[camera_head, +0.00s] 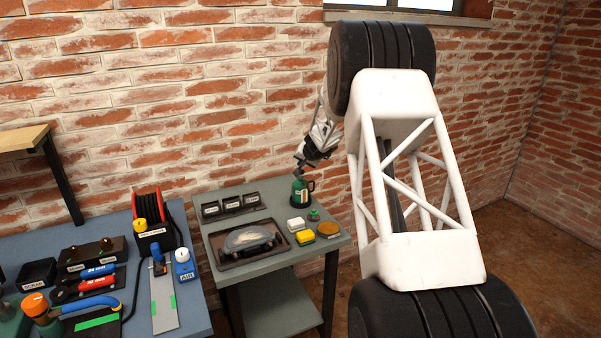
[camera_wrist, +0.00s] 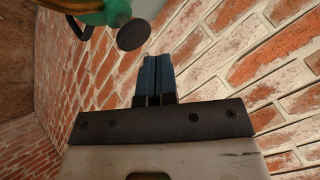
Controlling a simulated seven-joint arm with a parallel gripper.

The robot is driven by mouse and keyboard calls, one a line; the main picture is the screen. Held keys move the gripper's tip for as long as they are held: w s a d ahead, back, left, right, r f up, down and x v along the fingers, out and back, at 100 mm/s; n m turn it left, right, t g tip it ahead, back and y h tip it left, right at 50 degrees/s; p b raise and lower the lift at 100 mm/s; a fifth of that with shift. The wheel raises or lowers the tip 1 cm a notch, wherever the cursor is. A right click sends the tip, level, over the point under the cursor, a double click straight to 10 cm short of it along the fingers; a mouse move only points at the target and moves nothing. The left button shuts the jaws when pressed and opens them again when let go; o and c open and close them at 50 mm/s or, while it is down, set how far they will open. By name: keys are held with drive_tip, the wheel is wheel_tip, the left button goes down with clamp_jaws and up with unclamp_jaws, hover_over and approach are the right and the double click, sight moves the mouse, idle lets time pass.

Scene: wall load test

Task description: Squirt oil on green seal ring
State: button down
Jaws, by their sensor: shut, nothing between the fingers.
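In the head view, a green oil can (camera_head: 301,191) with a dark handle and a pale label stands upright on the dark grey table. My gripper (camera_head: 300,163) is just above the can's top; I cannot tell whether they touch. In the wrist view my gripper (camera_wrist: 157,75) has its fingers shut together and empty. A green body (camera_wrist: 100,10) with a dark handle and dark round disc is at the top of that view, apart from the fingertips; it looks like the can. A small green item (camera_head: 314,215) lies in front of the can; I cannot tell if it is the seal ring.
White (camera_head: 296,224) and yellow (camera_head: 305,237) blocks and a brown disc (camera_head: 328,230) lie near the table's front right. A tray (camera_head: 222,263) holds a grey oval part. Three dark bins (camera_head: 231,205) stand behind it. A cluttered blue bench (camera_head: 205,310) is left; the brick wall is behind.

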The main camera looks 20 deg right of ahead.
drive_tip(key=shift+f, duration=1.4)
idle(2.2)
drive_tip(key=shift+r, duration=1.4)
drive_tip(key=shift+r, duration=0.1)
drive_tip(key=shift+r, duration=2.4)
